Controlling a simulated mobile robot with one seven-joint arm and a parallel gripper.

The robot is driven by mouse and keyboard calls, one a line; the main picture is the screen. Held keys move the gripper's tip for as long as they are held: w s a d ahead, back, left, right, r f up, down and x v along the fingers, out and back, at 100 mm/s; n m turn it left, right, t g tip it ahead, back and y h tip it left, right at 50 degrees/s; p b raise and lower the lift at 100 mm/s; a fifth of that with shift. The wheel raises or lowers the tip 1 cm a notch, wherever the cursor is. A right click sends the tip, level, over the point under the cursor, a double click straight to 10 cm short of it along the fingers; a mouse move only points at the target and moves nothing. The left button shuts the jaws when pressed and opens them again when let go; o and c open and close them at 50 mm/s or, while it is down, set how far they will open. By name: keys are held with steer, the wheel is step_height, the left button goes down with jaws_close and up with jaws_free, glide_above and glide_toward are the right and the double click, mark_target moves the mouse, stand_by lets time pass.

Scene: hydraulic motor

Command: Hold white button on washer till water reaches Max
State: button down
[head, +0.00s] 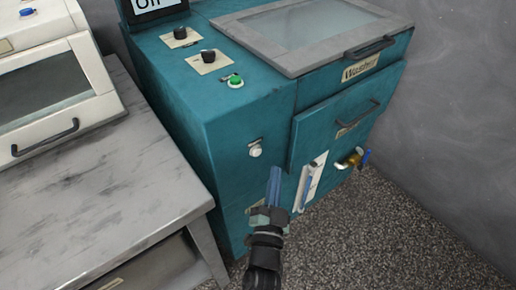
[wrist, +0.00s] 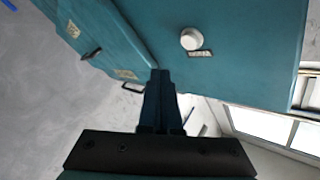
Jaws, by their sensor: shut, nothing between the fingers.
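The teal washer (head: 245,115) stands in the middle of the head view, with a glass lid on top. Its white button (head: 255,150) is on the front face and also shows in the wrist view (wrist: 191,39), with a small label beside it. My gripper (head: 275,172) is shut and empty, its fingertips just below and right of the button in the head view. In the wrist view the fingertips (wrist: 160,73) appear apart from the button. A white level gauge (head: 311,180) with a blue strip is on the front; its Max mark is too small to read.
A grey metal table (head: 110,185) with a white glass-fronted machine (head: 55,95) stands at the left. A brass valve with a blue handle (head: 352,159) sticks out right of the gauge. A green button (head: 235,81) and two black knobs are on the washer's top. Speckled floor is clear at the right.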

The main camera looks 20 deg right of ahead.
steer(key=shift+w+a, duration=0.25)
steer(key=shift+w, duration=0.4)
steer(key=shift+w+a, duration=0.25)
steer(key=shift+w, duration=0.35)
steer(key=shift+w+a, duration=0.25)
steer(key=shift+w, duration=0.4)
steer(key=shift+w, duration=0.1)
stand_by(0.5)
steer(key=shift+w+a, duration=0.1)
steer(key=shift+w, duration=0.2)
steer(key=shift+w+a, duration=0.15)
steer(key=shift+w, duration=0.2)
stand_by(0.6)
steer(key=shift+s, duration=0.1)
stand_by(0.3)
steer(key=shift+s+d, duration=0.25)
steer(key=shift+s, duration=0.4)
steer(key=s, duration=0.1)
steer(key=s+d, duration=0.1)
steer(key=s, duration=0.2)
steer(key=shift+s+d, duration=0.35)
steer(key=shift+d, duration=0.05)
